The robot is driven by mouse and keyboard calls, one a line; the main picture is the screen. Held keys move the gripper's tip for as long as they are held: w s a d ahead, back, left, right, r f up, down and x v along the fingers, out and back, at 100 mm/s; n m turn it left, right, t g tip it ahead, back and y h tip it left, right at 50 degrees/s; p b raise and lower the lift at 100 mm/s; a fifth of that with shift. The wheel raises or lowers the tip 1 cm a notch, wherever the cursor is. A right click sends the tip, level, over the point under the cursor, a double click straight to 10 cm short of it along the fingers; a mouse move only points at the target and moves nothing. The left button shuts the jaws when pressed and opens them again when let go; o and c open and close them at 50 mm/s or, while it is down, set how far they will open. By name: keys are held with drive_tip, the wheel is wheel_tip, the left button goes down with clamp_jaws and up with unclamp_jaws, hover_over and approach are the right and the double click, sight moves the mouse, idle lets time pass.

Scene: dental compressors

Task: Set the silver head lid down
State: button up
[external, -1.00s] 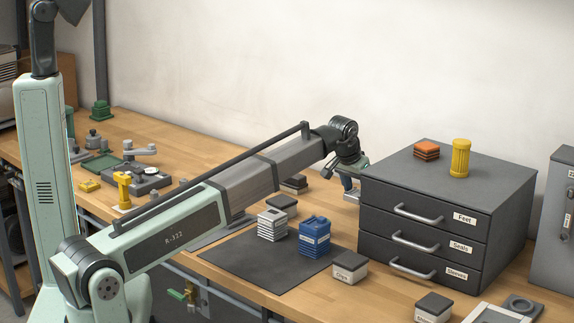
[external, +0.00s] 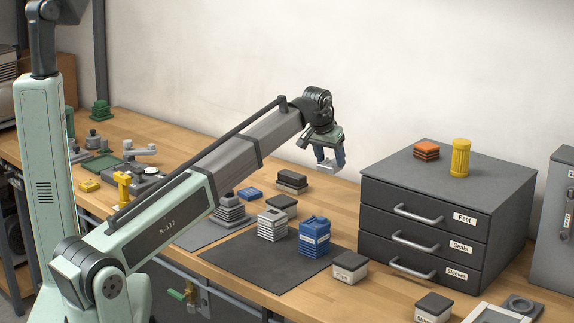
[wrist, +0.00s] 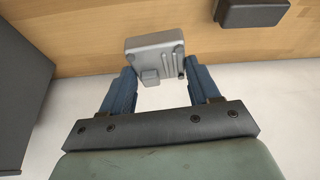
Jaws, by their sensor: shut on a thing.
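The silver head lid (wrist: 154,52) is a flat, light-grey square piece with ribs and a small block on the face that I see. In the wrist view my gripper (wrist: 157,76) has its two blue fingers shut on its opposite sides. In the external view my gripper (external: 327,154) holds the lid (external: 327,165) in the air, left of the drawer cabinet and above the back of the bench. The lid appears clear of every surface.
The dark drawer cabinet (external: 440,212) stands at right, bearing an orange block (external: 426,150) and a yellow cylinder (external: 460,158). A dark mat (external: 245,262) holds a silver ribbed block (external: 272,224) and a blue canister (external: 314,237). Dark-lidded boxes (external: 292,182) stand behind. Bare bench (external: 335,205) lies between.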

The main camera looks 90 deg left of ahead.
drive_tip(key=shift+s+a+n+g+y, duration=0.5)
drive_tip(key=shift+s+a+n+g, duration=2.1)
drive_tip(key=shift+s+a, duration=10.1)
wheel_tip(320, 180, down, 10)
drive_tip(key=shift+s+d+r+n+t, duration=0.1)
drive_tip(key=shift+n+t, duration=0.5)
drive_tip(key=shift+d+r+n+t, duration=0.1)
drive_tip(key=shift+n+t, duration=0.5)
drive_tip(key=shift+f, duration=0.15)
drive_tip(key=o, duration=1.2)
drive_tip(key=shift+c, duration=0.2)
drive_tip(key=v, duration=1.2)
